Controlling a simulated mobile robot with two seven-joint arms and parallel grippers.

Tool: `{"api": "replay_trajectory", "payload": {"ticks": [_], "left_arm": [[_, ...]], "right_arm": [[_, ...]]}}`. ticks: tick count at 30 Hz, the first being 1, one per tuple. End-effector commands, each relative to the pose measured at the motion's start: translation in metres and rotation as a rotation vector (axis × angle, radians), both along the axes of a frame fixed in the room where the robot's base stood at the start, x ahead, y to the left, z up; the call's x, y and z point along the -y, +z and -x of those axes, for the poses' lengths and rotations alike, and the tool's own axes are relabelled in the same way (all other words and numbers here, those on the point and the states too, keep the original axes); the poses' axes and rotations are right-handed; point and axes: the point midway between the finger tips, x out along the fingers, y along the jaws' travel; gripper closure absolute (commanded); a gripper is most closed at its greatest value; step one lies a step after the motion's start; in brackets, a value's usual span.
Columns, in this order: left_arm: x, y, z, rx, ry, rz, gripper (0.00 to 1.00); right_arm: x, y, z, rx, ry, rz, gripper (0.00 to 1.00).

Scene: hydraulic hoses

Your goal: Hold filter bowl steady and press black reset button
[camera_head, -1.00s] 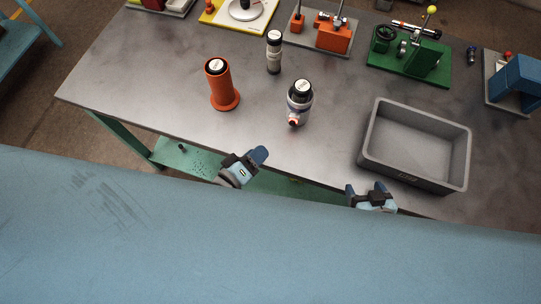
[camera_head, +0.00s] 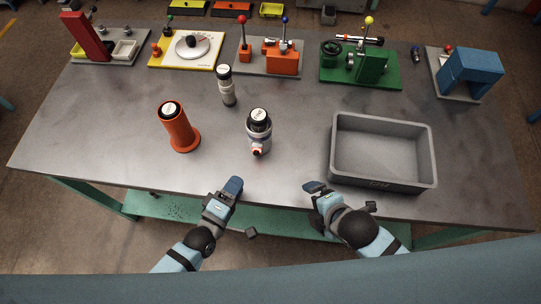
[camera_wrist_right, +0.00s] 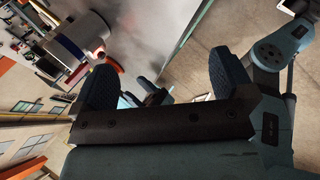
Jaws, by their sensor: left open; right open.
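A grey-and-white filter unit (camera_head: 259,138) with a black cap and a red-ringed port at its lower front stands upright near the middle of the table. I take it for the filter bowl; no separate reset button can be made out. In the right wrist view a white and blue cylinder with a red ring (camera_wrist_right: 84,44), likely this unit, is at upper left, outside the fingers. My left gripper (camera_head: 241,210) is open and empty at the table's front edge, short of the unit. My right gripper (camera_head: 342,197) is open and empty at the front edge, right of the unit; its fingers show in the wrist view (camera_wrist_right: 164,82).
An orange flanged cylinder (camera_head: 179,128) stands left of the unit and a slim grey-and-black cylinder (camera_head: 227,88) behind it. A grey bin (camera_head: 434,160) is at right. Several fixtures, including a green one (camera_head: 345,74), line the back. The table's front strip is clear.

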Motion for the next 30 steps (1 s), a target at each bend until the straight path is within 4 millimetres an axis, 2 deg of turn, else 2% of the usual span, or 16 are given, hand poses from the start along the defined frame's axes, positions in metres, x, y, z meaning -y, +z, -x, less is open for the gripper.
{"api": "replay_trajectory", "payload": {"ticks": [3, 6, 12, 15, 21, 26, 30], "left_arm": [[0.0, 0.0, 0.0, 0.0, 0.0, 0.0, 0.57], [0.0, 0.0, 0.0, 0.0, 0.0, 0.0, 0.57], [0.0, 0.0, 0.0, 0.0, 0.0, 0.0, 0.57], [0.0, 0.0, 0.0, 0.001, 0.0, -0.001, 0.57], [0.0, 0.0, 0.0, 0.001, 0.0, -0.001, 0.57], [0.0, 0.0, 0.0, 0.0, 0.0, -0.001, 0.57], [0.0, 0.0, 0.0, 0.001, 0.0, -0.001, 0.57]], "right_arm": [[-0.015, 0.012, -0.007, 0.121, 0.299, 0.268, 0.0], [-0.036, 0.026, -0.032, 0.297, 0.508, 0.522, 0.0], [-0.078, 0.061, -0.075, 0.61, 0.711, 0.906, 0.0], [-0.092, 0.076, -0.087, 0.713, 0.76, 1.042, 0.0], [-0.105, 0.088, -0.098, 0.803, 0.794, 1.165, 0.0], [-0.109, 0.082, -0.114, 0.807, 0.796, 1.172, 0.0], [-0.113, 0.072, -0.138, 0.807, 0.796, 1.171, 0.0]]}}
